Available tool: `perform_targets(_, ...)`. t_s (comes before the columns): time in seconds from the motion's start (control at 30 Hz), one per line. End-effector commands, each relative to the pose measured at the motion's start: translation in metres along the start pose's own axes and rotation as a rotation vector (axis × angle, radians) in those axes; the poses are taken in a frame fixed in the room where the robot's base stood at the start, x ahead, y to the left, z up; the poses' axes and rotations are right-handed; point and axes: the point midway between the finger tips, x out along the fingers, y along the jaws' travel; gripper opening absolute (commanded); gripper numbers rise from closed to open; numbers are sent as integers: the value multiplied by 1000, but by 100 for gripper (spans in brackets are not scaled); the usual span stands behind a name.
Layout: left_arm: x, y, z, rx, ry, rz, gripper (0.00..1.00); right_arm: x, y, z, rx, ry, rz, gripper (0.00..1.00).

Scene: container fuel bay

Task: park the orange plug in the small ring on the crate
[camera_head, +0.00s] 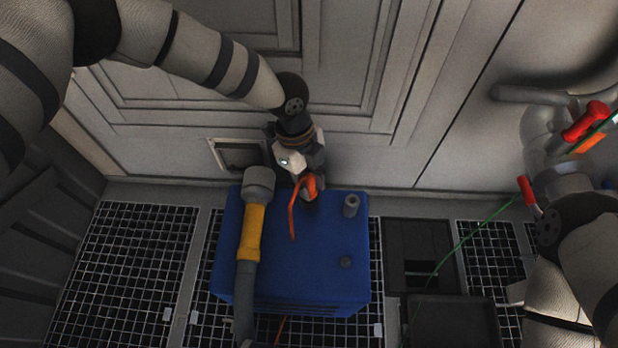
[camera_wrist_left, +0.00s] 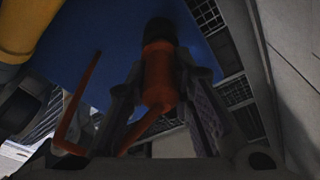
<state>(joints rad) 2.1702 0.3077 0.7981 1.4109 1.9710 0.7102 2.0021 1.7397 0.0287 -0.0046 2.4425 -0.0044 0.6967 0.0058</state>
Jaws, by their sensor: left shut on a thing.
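My left gripper (camera_head: 308,190) is shut on the orange plug (camera_head: 312,182), above the back of the blue crate (camera_head: 300,255). In the left wrist view the orange plug (camera_wrist_left: 158,75) sits between the two fingers of my left gripper (camera_wrist_left: 160,95), its dark tip pointing away from the wrist over the blue surface. An orange strap (camera_head: 292,215) hangs from the plug. On the crate top, a short grey upright tube (camera_head: 351,205) stands right of the gripper, and a small dark round piece (camera_head: 346,262) lies nearer the front. I cannot tell which is the small ring. The plug is apart from both.
A panelled wall (camera_head: 350,60) rises behind. Grating (camera_head: 130,260) covers the floor. Red-handled pipework (camera_head: 560,150) and a green line (camera_head: 480,228) are at right.

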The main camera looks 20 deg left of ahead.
Motion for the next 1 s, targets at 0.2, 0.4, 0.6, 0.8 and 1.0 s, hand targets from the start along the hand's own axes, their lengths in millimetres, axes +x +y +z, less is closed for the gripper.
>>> perform_targets(0.2, 8, 0, 1, 0, 0, 1, 0, 3, 0, -1, 0, -4, 0, 0)
perform_targets(0.4, 9, 0, 2, 0, 0, -1, 0, 3, 0, -1, 0, -4, 0, 0)
perform_targets(0.6, 8, 0, 2, 0, 0, -1, 0, 2, 0, 0, 0, -2, 0, 0)
perform_targets(0.8, 8, -1, 2, 0, 0, -2, 0, 0, 0, 0, 0, 0, 0, 0)
perform_targets(1.0, 10, 0, 2, 0, 0, -1, 0, 0, 0, 0, 0, 0, 0, 0)
